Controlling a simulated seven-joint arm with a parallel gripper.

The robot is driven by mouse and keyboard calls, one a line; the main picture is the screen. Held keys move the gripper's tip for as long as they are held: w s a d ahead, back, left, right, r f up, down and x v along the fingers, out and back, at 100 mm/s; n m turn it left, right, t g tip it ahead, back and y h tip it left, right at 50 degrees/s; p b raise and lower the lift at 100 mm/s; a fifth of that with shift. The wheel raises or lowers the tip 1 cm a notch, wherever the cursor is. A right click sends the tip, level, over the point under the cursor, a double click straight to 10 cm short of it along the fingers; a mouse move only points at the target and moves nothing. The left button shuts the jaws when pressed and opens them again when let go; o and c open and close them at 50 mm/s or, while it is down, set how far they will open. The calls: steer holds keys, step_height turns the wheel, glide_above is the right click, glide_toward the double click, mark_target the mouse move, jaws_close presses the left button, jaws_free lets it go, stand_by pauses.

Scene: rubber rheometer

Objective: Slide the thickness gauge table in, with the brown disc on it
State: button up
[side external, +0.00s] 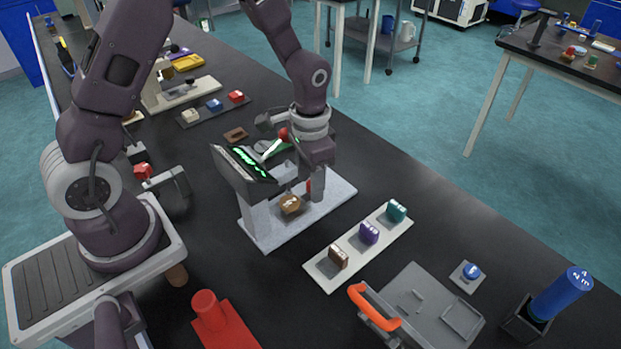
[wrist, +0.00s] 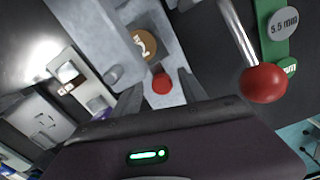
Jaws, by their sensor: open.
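The brown disc (side external: 291,204) lies on the thickness gauge's small table, low over the pale base (side external: 335,196). In the wrist view the disc (wrist: 143,44) sits on the light grey table (wrist: 168,49), with a red knob (wrist: 162,83) at the near end. My gripper (wrist: 160,93) is open, with one finger on each side of the red knob; I cannot tell whether they touch it. In the side view my gripper (side external: 308,184) points down beside the gauge, partly hiding the table. The gauge's lit green display (side external: 245,163) stands left of it.
A lever with a red ball (wrist: 264,83) and a green 5.5 mm tag (wrist: 281,30) is close to my gripper's right in the wrist view. A pale strip (side external: 316,268) with brown, purple and teal blocks lies in front of the gauge. An orange-handled device (side external: 374,306) is nearer.

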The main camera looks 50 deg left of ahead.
step_height(320, 180, up, 7)
steer(key=shift+r, duration=0.1)
stand_by(0.3)
steer(key=shift+n+t, duration=0.4)
steer(key=shift+t, duration=0.4)
steer(key=s+r, duration=0.1)
steer(key=r, duration=0.1)
steer(key=s+r, duration=0.1)
steer(key=r, duration=0.2)
steer(key=s+r, duration=0.2)
steer(key=r, duration=0.1)
steer(key=shift+a+r, duration=0.15)
steer(key=s+r, duration=0.2)
steer(key=s+r+t, duration=0.1)
steer(key=s+r, duration=0.1)
steer(key=s, duration=0.1)
steer(key=s+r+n+t, duration=0.1)
steer(key=s+r, duration=0.1)
steer(key=shift+s+r, duration=0.1)
steer(key=shift+s, duration=0.25)
steer(key=s+r+n+t, duration=0.1)
steer(key=s+t, duration=0.1)
steer(key=s, duration=0.6)
steer(key=shift+r, duration=0.25)
